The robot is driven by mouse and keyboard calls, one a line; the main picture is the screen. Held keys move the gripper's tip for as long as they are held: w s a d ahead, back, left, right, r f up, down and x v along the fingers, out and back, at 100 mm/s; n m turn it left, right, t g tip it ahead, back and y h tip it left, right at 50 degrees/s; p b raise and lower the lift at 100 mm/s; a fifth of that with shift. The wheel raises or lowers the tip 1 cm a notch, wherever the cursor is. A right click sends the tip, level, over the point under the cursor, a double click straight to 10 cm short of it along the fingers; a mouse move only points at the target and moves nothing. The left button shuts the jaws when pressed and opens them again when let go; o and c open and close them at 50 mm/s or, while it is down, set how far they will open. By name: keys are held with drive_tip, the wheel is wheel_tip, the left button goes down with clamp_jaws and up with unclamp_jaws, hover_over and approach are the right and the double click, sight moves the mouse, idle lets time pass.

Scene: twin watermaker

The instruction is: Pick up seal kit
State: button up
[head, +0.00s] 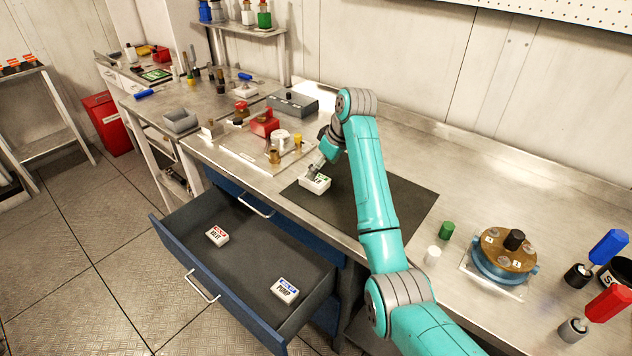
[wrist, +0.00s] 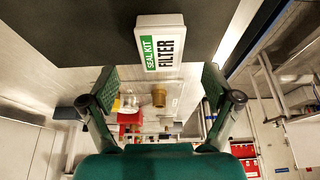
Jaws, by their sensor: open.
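The seal kit, a small white box with a green band marked "SEAL KIT FILTER" (wrist: 160,45), lies on the dark mat near the bench's front edge. In the head view the same box (head: 316,185) sits just below my gripper (head: 317,167). In the wrist view my gripper (wrist: 158,76) is open, with its two green fingers spread wide and nothing between them. The box shows beyond the fingertips, roughly centred between them. I cannot tell how large the gap to it is. Two similar boxes, one with a red band (head: 217,236) and one marked "PUMP" (head: 285,290), lie in the open drawer.
The blue drawer (head: 172,238) stands open below the bench front. The dark mat (head: 400,205) is otherwise clear. A fixture plate with brass and red parts (head: 262,124) stands left of my gripper. A round blue-and-brown unit (head: 505,255) and several bottles stand at the right.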

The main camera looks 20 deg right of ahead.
sight(321, 183)
drive_tip(key=shift+x, duration=2.95)
drive_tip(key=shift+a+r, duration=0.1)
drive_tip(key=shift+r, duration=0.05)
drive_tip(key=c, duration=1.3)
